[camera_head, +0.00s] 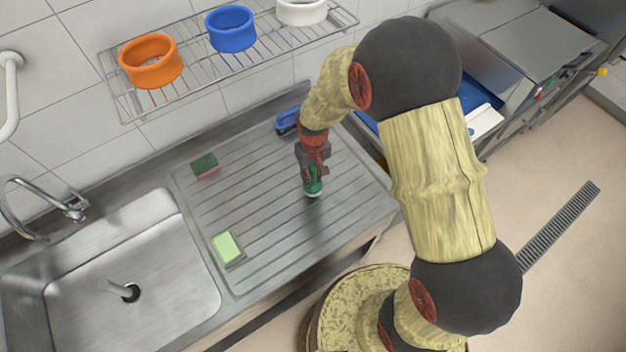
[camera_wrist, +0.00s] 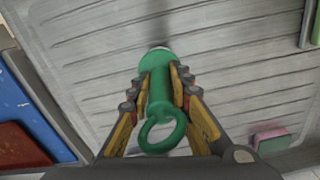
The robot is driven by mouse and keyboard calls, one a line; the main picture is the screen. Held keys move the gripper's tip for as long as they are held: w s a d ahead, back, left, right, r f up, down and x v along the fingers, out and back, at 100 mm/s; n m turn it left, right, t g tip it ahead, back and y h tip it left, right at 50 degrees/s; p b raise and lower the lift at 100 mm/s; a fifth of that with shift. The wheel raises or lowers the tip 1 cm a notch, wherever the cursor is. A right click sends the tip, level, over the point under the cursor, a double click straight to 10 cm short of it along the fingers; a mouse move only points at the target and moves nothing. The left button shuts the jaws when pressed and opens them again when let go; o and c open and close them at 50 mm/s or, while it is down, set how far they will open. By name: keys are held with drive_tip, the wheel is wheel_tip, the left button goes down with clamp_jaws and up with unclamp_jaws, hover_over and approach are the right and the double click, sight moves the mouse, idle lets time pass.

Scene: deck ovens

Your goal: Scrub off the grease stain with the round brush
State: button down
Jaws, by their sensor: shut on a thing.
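My gripper (camera_head: 314,168) is shut on the round brush (camera_head: 313,186), which is green with pale bristles, above the ribbed drainboard (camera_head: 270,215). In the wrist view the jaws of my gripper (camera_wrist: 160,88) clasp the brush's green handle (camera_wrist: 158,90), with its ring end toward the camera. The bristle end points at the drainboard; I cannot tell whether it touches. A small dark patch shows just past the brush head in the wrist view; I cannot tell whether it is the grease stain or a shadow. No clear stain shows in the head view.
A dark green and pink sponge (camera_head: 205,165) and a light green sponge (camera_head: 228,246) lie on the drainboard's left part. A blue brush (camera_head: 287,121) lies at the back. A sink (camera_head: 130,270) is left. A wire rack (camera_head: 195,62) with orange, blue and white rings hangs above.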

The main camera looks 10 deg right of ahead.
sight(313, 168)
drive_tip(key=shift+r+p, duration=1)
drive_tip(key=shift+r, duration=1)
drive_tip(key=shift+f, duration=0.1)
